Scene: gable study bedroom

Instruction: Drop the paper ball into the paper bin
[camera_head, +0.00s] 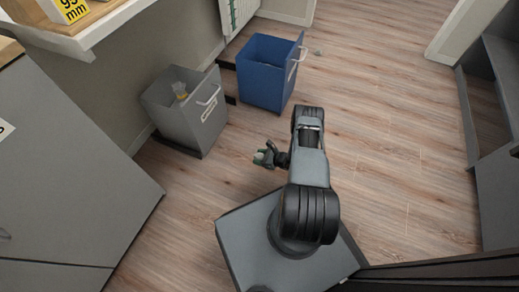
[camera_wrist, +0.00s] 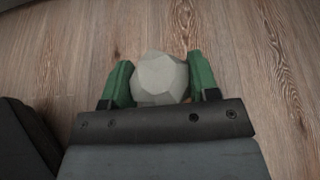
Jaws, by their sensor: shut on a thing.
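A pale grey, faceted paper ball (camera_wrist: 161,78) sits between the two green fingers of my gripper (camera_wrist: 160,84) in the wrist view. My gripper is shut on it. In the head view my gripper (camera_head: 264,156) is held out to the left of my arm, over bare floor, and the ball there is small and hard to make out. A blue bin (camera_head: 264,76) and a grey bin (camera_head: 186,122) stand on the floor beyond my gripper, apart from it. Which one is the paper bin I cannot tell from the labels.
A small grey object (camera_head: 318,52) lies on the floor right of the blue bin. Grey cabinets (camera_head: 65,170) stand at the left and a dark shelf unit (camera_head: 490,110) at the right. The wooden floor between is clear.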

